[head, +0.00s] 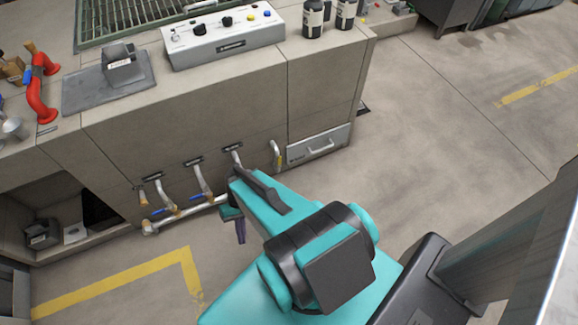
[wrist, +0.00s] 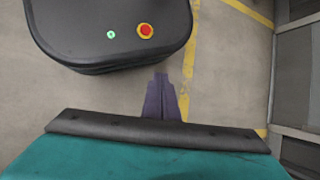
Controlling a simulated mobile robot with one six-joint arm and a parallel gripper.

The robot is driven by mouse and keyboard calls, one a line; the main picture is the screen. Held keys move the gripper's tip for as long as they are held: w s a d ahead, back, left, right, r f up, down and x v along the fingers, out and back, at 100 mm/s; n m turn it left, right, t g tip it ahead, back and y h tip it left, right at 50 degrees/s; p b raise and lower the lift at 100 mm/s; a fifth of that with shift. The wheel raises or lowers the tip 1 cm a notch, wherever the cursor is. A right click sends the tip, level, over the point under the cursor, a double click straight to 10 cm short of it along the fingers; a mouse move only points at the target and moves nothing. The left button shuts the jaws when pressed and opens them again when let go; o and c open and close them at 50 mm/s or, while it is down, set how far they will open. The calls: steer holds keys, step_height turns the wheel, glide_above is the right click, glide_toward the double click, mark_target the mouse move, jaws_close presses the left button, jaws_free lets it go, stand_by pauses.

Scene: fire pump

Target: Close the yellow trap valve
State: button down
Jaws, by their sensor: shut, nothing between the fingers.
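A short bent pipe (head: 276,150) comes out of the cabinet front, right of the other pipes in the head view. It has a small yellow handle (head: 282,159) near its lower end, which looks like the yellow trap valve. The handle's exact angle is too small to tell. My gripper (head: 240,236) has purple fingers and hangs low in front of the cabinet, left of and apart from the yellow handle. In the wrist view the fingers of my gripper (wrist: 160,82) are together and empty, over bare floor. The valve does not show in the wrist view.
Several pipes with blue handles (head: 163,211) join a horizontal pipe (head: 188,213) left of the yellow one. A control box (head: 222,38) stands on the counter. The floor at right (head: 440,120) is clear.

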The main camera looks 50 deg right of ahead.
mark_target(279, 162)
steer(key=w+d+f+m+t+y+b, duration=0.45)
steer(key=w+d+f+b, duration=0.35)
steer(key=w+f+b, duration=0.25)
steer(key=w+d+f+m+t+y+b, duration=0.1)
steer(key=w+d+f+t+b, duration=0.15)
steer(key=d+b, duration=0.4)
steer(key=w+d+f+m+t+y+b, duration=0.1)
steer(key=w+d+t+b, duration=0.1)
steer(key=d+t+b, duration=0.45)
steer(key=s+d+f+m+t+h+b, duration=0.1)
steer(key=s+d+t+b, duration=0.1)
steer(key=d, duration=0.8)
steer(key=s+d+f+m+t+h+b, duration=0.1)
steer(key=s+d+t+h+b, duration=0.1)
steer(key=d+b, duration=0.5)
steer(key=s+d+m+t+h+b, duration=0.1)
steer(key=s+d+t+b, duration=0.2)
steer(key=d, duration=1.1)
steer(key=shift+s+d+f+t+b, duration=0.4)
steer(key=shift+s+b, duration=0.4)
steer(key=shift+b, duration=0.2)
steer(key=shift+w+a, duration=0.1)
steer(key=shift+w, duration=0.05)
